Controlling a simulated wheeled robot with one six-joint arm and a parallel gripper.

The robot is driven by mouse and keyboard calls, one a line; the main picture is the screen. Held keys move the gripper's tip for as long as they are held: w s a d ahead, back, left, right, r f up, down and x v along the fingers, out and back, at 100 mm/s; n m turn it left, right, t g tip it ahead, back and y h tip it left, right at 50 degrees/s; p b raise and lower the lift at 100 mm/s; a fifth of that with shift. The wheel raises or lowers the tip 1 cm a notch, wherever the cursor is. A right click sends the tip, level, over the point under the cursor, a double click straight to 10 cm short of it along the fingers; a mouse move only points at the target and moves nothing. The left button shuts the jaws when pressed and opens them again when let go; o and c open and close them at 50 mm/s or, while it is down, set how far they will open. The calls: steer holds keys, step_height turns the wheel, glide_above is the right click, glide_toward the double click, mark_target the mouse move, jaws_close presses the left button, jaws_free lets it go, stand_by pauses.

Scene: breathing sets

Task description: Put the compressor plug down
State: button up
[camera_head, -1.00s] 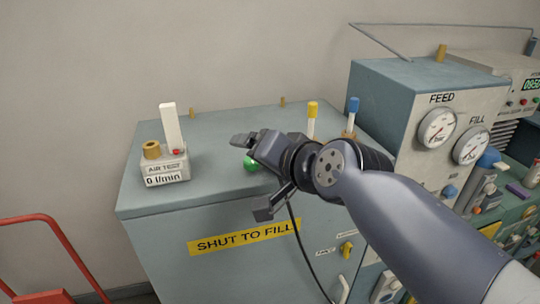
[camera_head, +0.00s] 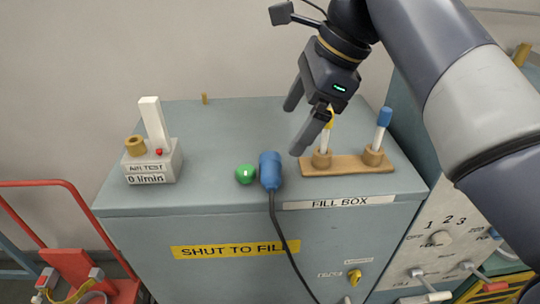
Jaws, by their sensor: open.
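The compressor plug is most likely the blue cylinder (camera_head: 270,171) on a black cable. It rests on the front part of the grey-blue fill box top (camera_head: 215,140), close beside a green ball-shaped knob (camera_head: 245,174). Its cable hangs over the front edge and down the box face. My gripper (camera_head: 295,128) is open and empty. Its fingers point down and left, up and to the right of the plug and apart from it.
A wooden rack (camera_head: 345,166) holding a yellow-capped tube and a blue-capped tube (camera_head: 383,130) stands right of the plug, partly behind my gripper. An air test unit (camera_head: 152,160) stands at the left. A red trolley frame (camera_head: 75,265) is at lower left.

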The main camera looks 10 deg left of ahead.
mark_target(271, 165)
steer(key=x, duration=0.7)
steer(key=s+x, duration=0.1)
steer(key=x, duration=0.2)
steer(key=shift+f, duration=0.35)
steer(key=shift+c, duration=0.2)
steer(key=c, duration=1.1)
steer(key=shift+r, duration=0.1)
steer(key=shift+c, duration=0.2)
